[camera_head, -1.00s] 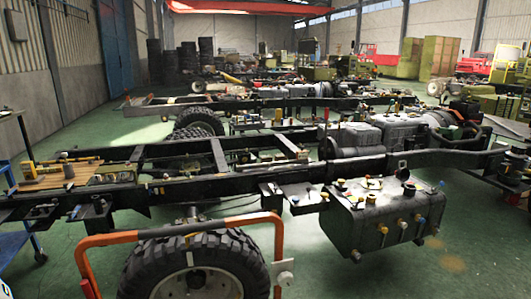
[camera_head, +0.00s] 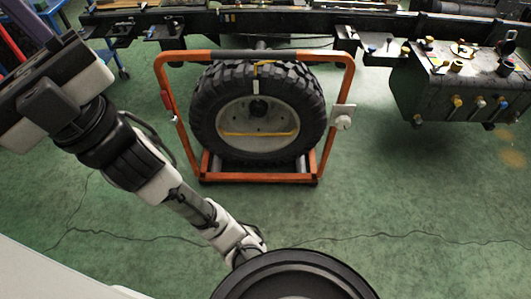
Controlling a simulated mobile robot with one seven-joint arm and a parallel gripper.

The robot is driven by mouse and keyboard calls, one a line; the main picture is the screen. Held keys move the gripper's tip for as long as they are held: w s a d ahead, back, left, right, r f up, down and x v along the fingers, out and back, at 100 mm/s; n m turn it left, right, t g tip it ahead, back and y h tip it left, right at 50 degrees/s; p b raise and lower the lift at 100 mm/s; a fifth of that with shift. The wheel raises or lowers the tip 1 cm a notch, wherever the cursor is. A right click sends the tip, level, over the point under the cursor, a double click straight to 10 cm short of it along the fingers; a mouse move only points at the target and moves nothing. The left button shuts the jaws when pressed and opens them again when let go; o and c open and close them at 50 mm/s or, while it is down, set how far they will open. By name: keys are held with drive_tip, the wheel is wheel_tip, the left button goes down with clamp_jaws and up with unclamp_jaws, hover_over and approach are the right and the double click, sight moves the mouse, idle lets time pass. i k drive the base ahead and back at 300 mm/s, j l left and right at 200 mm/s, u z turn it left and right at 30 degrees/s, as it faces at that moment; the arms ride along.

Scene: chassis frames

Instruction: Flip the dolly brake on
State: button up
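An orange wheel dolly (camera_head: 258,178) stands on the floor at the upper middle, with a tall upright on each side. A black tyre on a pale rim (camera_head: 262,112) stands upright in it. A light box with a round knob (camera_head: 342,118) sits on the right upright. A small red part with a pale tip (camera_head: 167,103) sits on the left upright. I cannot tell which part is the brake, or its setting. My arm crosses the left side of the view, apart from the dolly in the picture. I cannot make out gripper fingers anywhere.
A black chassis rail (camera_head: 290,22) runs across the top above the dolly. A dark tank with several coloured caps (camera_head: 465,85) hangs at the right. A blue cart (camera_head: 105,62) is at upper left.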

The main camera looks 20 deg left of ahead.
sight(174, 121)
drive_tip(key=u, duration=1.2)
drive_tip(key=i+j, duration=0.15)
drive_tip(key=i, duration=0.2)
drive_tip(key=i+j, duration=0.15)
drive_tip(key=i, duration=0.15)
drive_tip(key=l+z, duration=0.05)
